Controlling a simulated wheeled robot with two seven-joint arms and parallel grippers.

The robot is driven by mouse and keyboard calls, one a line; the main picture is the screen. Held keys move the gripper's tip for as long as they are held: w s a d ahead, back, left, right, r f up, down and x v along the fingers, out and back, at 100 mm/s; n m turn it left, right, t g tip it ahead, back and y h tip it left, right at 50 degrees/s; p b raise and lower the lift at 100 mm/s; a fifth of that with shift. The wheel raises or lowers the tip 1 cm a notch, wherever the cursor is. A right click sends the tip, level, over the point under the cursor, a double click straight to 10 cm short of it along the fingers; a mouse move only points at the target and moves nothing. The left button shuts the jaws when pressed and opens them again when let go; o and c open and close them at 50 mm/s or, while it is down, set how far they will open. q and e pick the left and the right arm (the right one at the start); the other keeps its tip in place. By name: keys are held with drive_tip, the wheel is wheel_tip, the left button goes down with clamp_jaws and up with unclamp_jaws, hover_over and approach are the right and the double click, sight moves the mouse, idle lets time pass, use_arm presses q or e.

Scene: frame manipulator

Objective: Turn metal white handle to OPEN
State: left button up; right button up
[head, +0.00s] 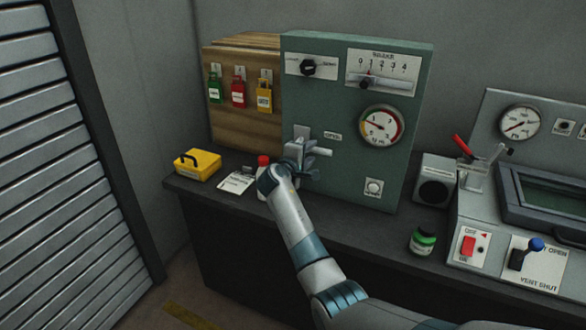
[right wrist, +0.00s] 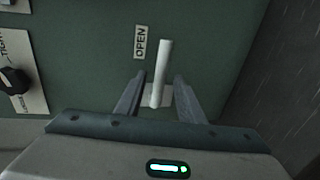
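The white metal handle (head: 322,151) is on the front of the green panel (head: 335,105) and points right in the head view. The OPEN label (head: 333,136) is just above its free end. In the right wrist view the handle (right wrist: 163,62) points up, with the OPEN label (right wrist: 140,42) to its left. My right gripper (head: 309,163) is at the handle. Its two fingers are apart, one on each side of the handle's lower part in the wrist view, with visible gaps. The handle's pivot is partly hidden by the gripper. My left gripper is not in view.
A red-capped bottle (head: 263,163) stands close behind my right wrist. A yellow box (head: 197,165) and a paper card (head: 237,180) lie left on the dark bench. A green jar (head: 423,239) and a grey console (head: 480,225) are right. A black knob (right wrist: 14,80) is left in the wrist view.

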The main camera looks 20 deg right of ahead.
drive_tip(key=b+v, duration=0.3)
drive_tip(key=v, duration=1)
drive_tip(key=shift+s, duration=0.1)
